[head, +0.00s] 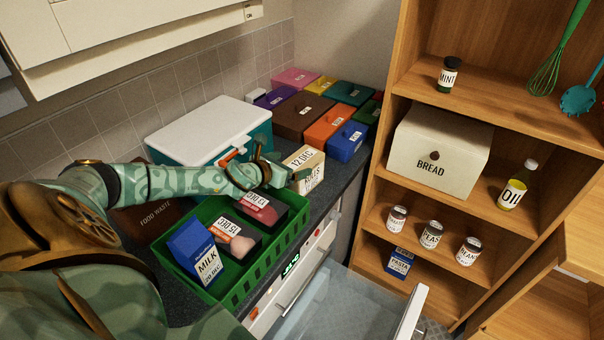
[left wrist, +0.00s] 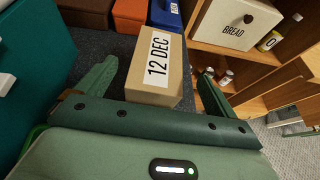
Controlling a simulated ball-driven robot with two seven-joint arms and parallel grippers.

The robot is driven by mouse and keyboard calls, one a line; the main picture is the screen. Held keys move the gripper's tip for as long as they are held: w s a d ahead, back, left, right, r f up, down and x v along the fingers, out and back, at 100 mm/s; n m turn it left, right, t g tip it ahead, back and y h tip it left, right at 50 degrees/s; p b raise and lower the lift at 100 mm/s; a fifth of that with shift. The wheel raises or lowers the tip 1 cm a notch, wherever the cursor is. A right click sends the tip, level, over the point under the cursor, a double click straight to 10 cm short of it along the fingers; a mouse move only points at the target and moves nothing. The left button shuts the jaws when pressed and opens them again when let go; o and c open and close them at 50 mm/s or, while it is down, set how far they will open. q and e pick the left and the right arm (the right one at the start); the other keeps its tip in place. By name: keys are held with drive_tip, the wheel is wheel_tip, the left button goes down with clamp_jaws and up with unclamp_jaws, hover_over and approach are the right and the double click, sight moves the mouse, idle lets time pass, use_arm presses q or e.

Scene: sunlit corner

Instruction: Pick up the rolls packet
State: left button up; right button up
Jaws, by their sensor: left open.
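The rolls packet (head: 308,160) is a tan box with a white top label reading 12 DEC. It stands on the dark counter just beyond the far end of the green crate. My left gripper (head: 287,178) is open at the packet's near side and hides part of it. In the left wrist view the packet (left wrist: 152,84) lies ahead, between the lines of the two spread fingers. I cannot tell whether either finger touches it. My right gripper is not in view.
The green crate (head: 236,298) holds a milk carton (head: 195,252) and two meat packs under my left arm. A teal box with a white lid (head: 205,130) stands behind. Coloured boxes (head: 325,128) fill the corner. A shelf with a bread bin (head: 437,150) stands right.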

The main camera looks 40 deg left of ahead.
sight(299, 161)
use_arm(q)
drive_tip(key=b+x, duration=0.1)
drive_tip(key=x, duration=0.4)
drive_tip(key=shift+w+a+f, duration=0.15)
drive_tip(key=shift+w+f, duration=0.15)
drive_tip(key=shift+r, duration=0.1)
drive_tip(key=shift+s, duration=0.1)
drive_tip(key=c, duration=1.6)
